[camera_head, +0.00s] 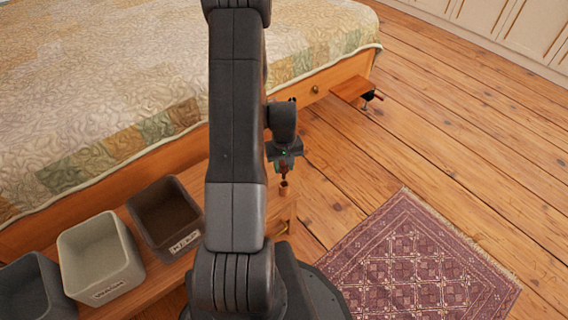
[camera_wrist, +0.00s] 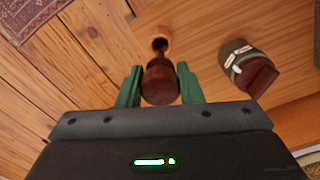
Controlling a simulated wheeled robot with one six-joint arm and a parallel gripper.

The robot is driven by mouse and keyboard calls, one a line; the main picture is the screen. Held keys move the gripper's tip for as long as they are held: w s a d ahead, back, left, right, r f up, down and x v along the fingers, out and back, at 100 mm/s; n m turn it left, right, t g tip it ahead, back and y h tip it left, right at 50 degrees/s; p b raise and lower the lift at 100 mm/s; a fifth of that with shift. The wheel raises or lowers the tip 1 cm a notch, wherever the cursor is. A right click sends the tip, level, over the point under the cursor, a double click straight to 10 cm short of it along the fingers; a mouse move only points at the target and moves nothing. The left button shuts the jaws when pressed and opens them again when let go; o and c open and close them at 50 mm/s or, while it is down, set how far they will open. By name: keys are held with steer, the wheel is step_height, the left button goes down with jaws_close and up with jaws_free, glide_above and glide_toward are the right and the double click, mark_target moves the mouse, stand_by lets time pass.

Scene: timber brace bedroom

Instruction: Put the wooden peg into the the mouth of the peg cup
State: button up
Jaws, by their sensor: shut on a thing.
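My gripper (camera_head: 284,160) is shut on the dark reddish-brown wooden peg (camera_head: 283,171), right of my arm in the head view. In the wrist view, the green fingers of my gripper (camera_wrist: 160,78) stand on either side of the peg (camera_wrist: 160,85). The peg's narrow end points away from the wrist, at the mouth of the light wooden peg cup (camera_wrist: 151,35). In the head view the small orange-brown cup (camera_head: 284,189) stands directly under the peg. The lower tip overlaps the cup's rim; I cannot tell whether it is inside.
A dark rounded object (camera_wrist: 236,56) with pale marks and a reddish-brown block (camera_wrist: 257,76) lie right of the peg. Brown (camera_head: 187,246), cream (camera_head: 125,277) and dark grey bins (camera_head: 50,300) stand on the bench. The bed is behind; a rug (camera_head: 405,270) lies right.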

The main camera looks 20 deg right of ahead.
mark_target(284, 177)
steer(key=shift+f+b, duration=2.4)
steer(key=shift+f, duration=0.9)
steer(key=o, duration=1)
steer(key=shift+o, duration=0.2)
step_height(284, 177, up, 14)
steer(key=p, duration=0.4)
steer(key=shift+f+p, duration=0.1)
steer(key=shift+p, duration=0.2)
